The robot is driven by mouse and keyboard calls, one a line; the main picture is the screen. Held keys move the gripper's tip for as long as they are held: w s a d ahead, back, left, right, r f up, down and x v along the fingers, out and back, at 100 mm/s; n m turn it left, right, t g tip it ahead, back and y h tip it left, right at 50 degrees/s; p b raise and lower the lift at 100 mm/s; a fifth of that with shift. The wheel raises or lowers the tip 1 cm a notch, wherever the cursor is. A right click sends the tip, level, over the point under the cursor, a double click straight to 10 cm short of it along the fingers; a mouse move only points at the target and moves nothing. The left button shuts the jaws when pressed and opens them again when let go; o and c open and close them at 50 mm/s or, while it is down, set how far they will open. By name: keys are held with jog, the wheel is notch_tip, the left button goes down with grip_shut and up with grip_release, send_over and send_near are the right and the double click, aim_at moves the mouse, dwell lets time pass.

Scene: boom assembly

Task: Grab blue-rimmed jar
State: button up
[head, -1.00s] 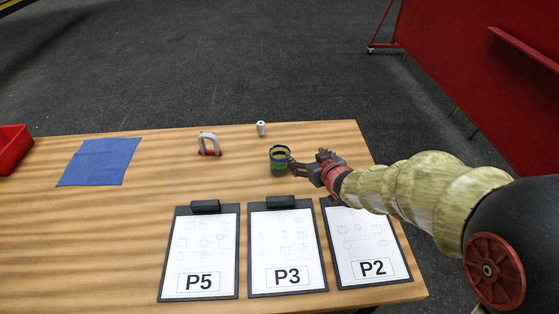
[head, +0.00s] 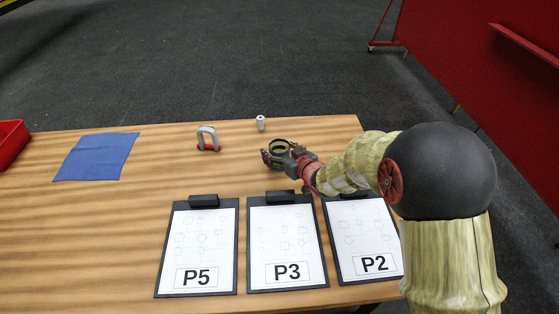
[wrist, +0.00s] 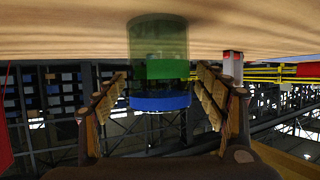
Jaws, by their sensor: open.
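The jar (head: 279,142) stands upright on the right part of the table, greenish and see-through with a dark bluish rim. My gripper (head: 279,156) is at the jar, its fingers low around the near and left sides. In the wrist view, where the table is at the top, the jar (wrist: 158,45) hangs between the two spread fingers of my gripper (wrist: 161,78). A green band and a blue band at its rim end show there. A thin gap shows on each side, the right one slightly narrower. My gripper is open, and I cannot tell whether either finger touches.
A grey shackle with red ends (head: 208,139) stands left of the jar, and a small silver cylinder (head: 260,122) stands behind it. Clipboards P5 (head: 199,240), P3 (head: 286,240) and P2 (head: 364,235) line the front. A blue cloth (head: 97,156) and red bin (head: 10,142) lie left.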

jog(key=shift+w, duration=0.15)
jog(key=shift+c, duration=1.2)
jog(key=c, duration=1.1)
